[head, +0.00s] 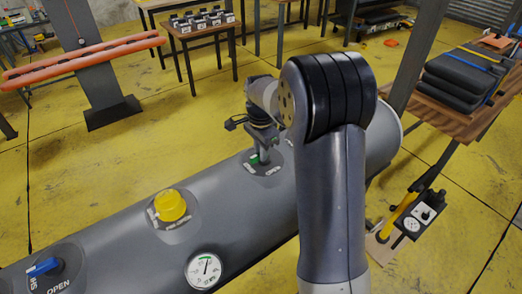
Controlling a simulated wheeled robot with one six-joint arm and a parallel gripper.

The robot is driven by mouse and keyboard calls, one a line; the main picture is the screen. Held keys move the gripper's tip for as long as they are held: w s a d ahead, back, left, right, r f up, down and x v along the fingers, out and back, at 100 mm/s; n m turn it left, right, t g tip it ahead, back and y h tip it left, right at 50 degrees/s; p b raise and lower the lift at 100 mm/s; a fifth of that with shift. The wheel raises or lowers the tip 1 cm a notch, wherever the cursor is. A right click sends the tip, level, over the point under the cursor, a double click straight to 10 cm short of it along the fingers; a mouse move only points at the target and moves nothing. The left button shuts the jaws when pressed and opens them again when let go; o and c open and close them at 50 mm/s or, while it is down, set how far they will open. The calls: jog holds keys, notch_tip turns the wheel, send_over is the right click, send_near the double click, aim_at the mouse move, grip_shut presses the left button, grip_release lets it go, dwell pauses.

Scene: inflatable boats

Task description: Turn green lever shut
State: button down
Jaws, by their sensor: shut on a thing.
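The green lever (254,159) sits on a round grey plate with small labels, on top of the large grey inflatable tube (120,232). Only a small green part of it shows; the rest is hidden by my gripper. My gripper (263,157) points down over this plate and is shut on the green lever. My arm covers part of the tube to the right of it.
A yellow cap (170,205), a blue lever (44,267) marked OPEN, and a pressure gauge (204,270) are on the same tube. A wooden table (463,123) with folded black goods stands at right. A yellow-handled pump (397,216) stands on the floor.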

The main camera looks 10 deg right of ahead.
dwell(0.3)
jog(key=c, duration=1.4)
grip_release()
jog(key=shift+r, duration=0.1)
notch_tip(320, 180, up, 11)
jog(key=shift+f+b, duration=0.2)
jog(key=shift+b, duration=0.25)
notch_tip(320, 180, down, 11)
jog(key=shift+r+p, duration=0.15)
jog(key=shift+p, duration=0.3)
